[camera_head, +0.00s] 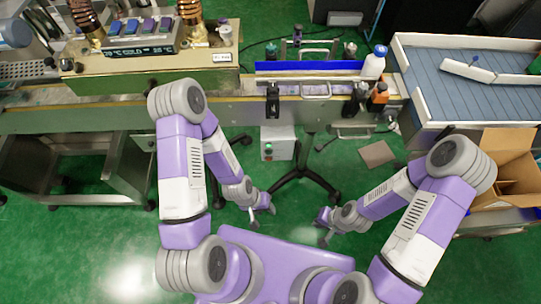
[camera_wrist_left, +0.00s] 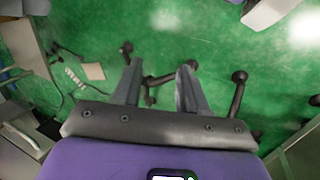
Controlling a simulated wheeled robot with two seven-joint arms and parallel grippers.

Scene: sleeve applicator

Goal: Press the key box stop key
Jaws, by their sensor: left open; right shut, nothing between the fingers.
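The key box (camera_head: 284,140) is a small white box below the conveyor's front edge in the head view. A green key shows on its left face, with a dark spot below it; the stop key is too small to make out for certain. My left gripper (camera_head: 263,208) is below the box in the picture, apart from it. In the left wrist view my left gripper (camera_wrist_left: 160,80) has its two fingers spread, with only floor and dark stand legs showing between them. My right gripper (camera_head: 323,218) is shut and empty, to the right of the left one.
The conveyor (camera_head: 120,112) runs across the back, with a white bottle (camera_head: 374,63) on it. A black stand (camera_head: 303,178) with spread legs is beside the key box. An open cardboard box (camera_head: 507,165) is at right. Green floor lies open around my grippers.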

